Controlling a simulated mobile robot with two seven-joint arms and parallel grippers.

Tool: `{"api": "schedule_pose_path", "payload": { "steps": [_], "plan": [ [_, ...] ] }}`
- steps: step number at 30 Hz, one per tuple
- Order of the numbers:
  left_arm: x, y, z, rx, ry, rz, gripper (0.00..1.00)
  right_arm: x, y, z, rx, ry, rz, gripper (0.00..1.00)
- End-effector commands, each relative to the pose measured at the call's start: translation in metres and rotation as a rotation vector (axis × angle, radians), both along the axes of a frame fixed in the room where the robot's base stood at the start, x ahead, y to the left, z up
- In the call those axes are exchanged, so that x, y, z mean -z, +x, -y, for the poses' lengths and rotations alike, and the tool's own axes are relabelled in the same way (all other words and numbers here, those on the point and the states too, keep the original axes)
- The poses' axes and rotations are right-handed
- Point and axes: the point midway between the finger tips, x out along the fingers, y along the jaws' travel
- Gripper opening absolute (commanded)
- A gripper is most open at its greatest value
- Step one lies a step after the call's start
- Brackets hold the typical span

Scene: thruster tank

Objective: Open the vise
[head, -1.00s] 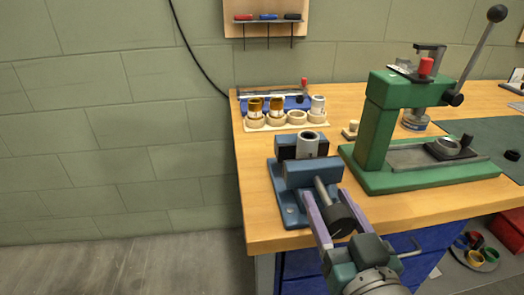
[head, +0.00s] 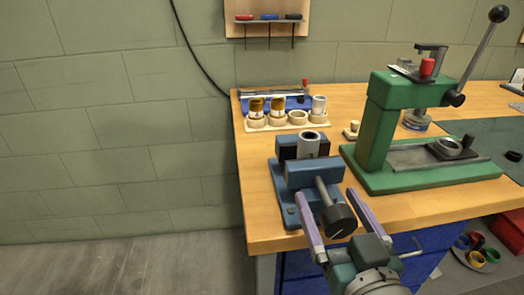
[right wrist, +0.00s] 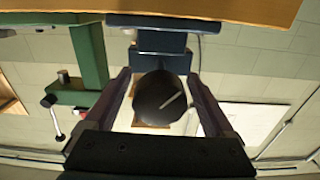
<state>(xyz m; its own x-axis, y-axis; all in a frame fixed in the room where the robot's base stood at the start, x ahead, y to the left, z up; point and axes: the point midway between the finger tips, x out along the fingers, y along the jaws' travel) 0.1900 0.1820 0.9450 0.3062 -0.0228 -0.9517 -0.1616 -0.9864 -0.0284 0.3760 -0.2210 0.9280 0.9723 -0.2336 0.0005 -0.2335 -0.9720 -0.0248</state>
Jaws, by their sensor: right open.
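The blue vise (head: 300,178) stands at the front left corner of the workbench. A grey hollow cylinder (head: 309,145) stands upright at its jaws; I cannot tell if any gap is between them. The vise's screw ends in a dark round knob (head: 338,220) facing me, with a pale line on its face. My right gripper (head: 328,193) is open, one finger on each side of the knob. In the right wrist view the knob (right wrist: 160,97) sits between the spread fingers (right wrist: 160,76), with gaps on both sides. My left gripper is not in view.
A green press (head: 376,130) with a long lever stands right of the vise. Behind the vise is a pale rack (head: 285,122) holding several ring-shaped and cylindrical parts. The wooden bench (head: 262,225) ends just in front of the vise.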

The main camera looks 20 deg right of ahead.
Motion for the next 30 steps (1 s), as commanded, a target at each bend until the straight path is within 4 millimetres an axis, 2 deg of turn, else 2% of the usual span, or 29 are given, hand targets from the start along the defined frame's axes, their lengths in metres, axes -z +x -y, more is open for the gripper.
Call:
{"api": "schedule_pose_path", "payload": {
  "steps": [5, 12, 18, 22, 30],
  "plan": [
    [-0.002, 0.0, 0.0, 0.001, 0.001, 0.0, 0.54, 0.001, -0.013, -0.003, 0.0, 0.001, -0.003, 0.89],
    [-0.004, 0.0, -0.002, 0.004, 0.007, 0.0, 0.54, 0.001, -0.06, -0.014, 0.0, 0.001, -0.005, 0.89],
    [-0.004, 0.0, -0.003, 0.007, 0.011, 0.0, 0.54, 0.001, -0.089, -0.021, 0.0, -0.001, -0.002, 0.89],
    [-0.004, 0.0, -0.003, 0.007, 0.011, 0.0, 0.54, 0.0, -0.096, -0.023, 0.0, 0.0, 0.0, 0.89],
    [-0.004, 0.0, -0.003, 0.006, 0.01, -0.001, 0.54, 0.0, -0.097, -0.023, 0.0, 0.0, 0.001, 0.89]
  ]
}}
